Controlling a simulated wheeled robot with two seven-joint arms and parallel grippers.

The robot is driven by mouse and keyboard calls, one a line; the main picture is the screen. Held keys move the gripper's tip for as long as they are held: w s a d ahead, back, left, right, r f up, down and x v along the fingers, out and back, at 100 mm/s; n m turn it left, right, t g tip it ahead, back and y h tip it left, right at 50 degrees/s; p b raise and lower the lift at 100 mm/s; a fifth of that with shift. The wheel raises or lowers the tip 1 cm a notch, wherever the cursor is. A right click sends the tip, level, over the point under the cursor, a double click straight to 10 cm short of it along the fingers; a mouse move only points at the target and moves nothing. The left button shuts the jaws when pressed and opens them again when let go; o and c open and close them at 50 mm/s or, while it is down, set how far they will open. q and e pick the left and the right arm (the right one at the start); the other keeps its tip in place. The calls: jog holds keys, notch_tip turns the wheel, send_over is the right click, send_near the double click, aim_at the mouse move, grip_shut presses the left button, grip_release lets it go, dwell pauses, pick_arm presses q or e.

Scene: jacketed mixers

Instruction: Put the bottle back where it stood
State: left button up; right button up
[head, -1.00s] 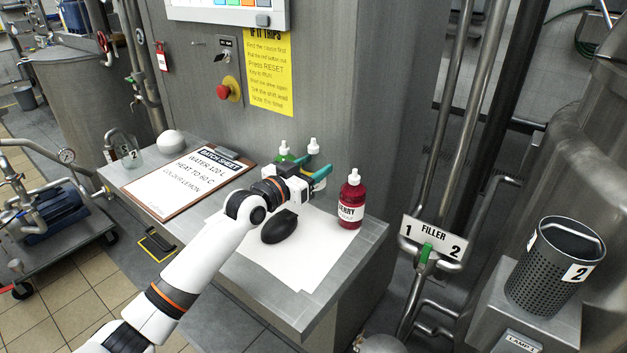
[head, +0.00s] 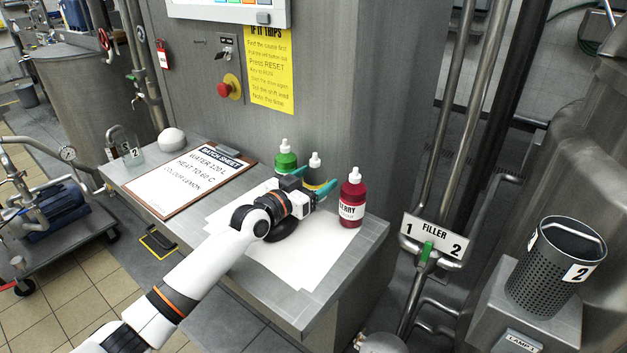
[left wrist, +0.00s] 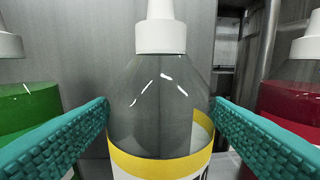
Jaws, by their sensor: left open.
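A clear bottle with a white nozzle cap and yellow-edged label (head: 314,173) stands upright between a green bottle (head: 286,160) and a red bottle labelled with letters ending in "RRY" (head: 351,203) on the metal shelf. My left gripper (head: 315,181) is open in front of the clear bottle, its teal fingers partly hiding it. In the left wrist view the clear bottle (left wrist: 160,100) fills the middle, with one finger at each side. I cannot tell whether the fingers touch it. The green bottle (left wrist: 28,108) and red bottle (left wrist: 290,108) show at the edges. My right gripper is out of view.
A batch-sheet clipboard (head: 190,180) and a white dome (head: 172,140) are to the left. A panel wall rises behind the bottles.

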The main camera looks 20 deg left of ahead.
pick_arm(q)
jog(key=shift+r, duration=0.1)
jog(key=b+v, duration=0.2)
jog(key=v, duration=1)
jog(key=shift+s, duration=0.1)
